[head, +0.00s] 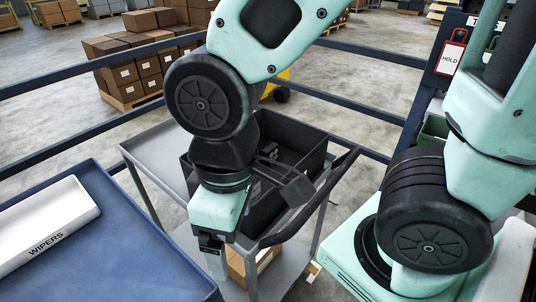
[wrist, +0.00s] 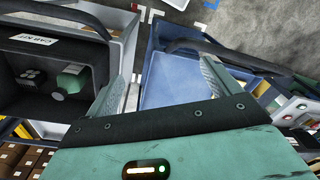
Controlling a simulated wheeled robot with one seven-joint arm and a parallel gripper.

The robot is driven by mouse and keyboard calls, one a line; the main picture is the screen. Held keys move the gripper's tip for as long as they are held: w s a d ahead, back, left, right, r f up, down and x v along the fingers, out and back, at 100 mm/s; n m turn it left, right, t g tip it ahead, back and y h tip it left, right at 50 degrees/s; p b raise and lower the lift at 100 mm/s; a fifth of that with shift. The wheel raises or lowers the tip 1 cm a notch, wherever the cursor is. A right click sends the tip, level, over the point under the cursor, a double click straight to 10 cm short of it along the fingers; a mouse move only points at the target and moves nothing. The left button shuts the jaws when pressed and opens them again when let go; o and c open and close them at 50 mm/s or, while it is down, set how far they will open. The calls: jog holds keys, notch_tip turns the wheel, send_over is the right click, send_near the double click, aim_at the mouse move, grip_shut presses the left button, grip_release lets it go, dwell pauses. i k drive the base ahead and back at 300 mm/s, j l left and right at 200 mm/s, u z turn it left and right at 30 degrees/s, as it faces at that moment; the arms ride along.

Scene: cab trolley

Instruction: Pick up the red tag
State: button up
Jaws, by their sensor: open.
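The red tag (head: 452,52) hangs on a dark blue panel at the upper right of the head view. It has a red border and a white face reading "HOLD". My gripper (head: 214,262) points down at the front edge of the grey trolley, far to the left of the tag and lower. In the wrist view my gripper (wrist: 168,88) has its two fingers wide apart with nothing between them. The tag cannot be made out in the wrist view.
The grey trolley (head: 158,152) carries a black divided bin (head: 318,158). A blue table (head: 110,250) holds a white "WIPERS" box (head: 45,228). Dark blue rails (head: 385,65) run behind the trolley. In the wrist view, a black bin (wrist: 60,42) contains a green item (wrist: 72,78).

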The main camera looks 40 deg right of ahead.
aim_at(450, 58)
jog(key=z, duration=2.05)
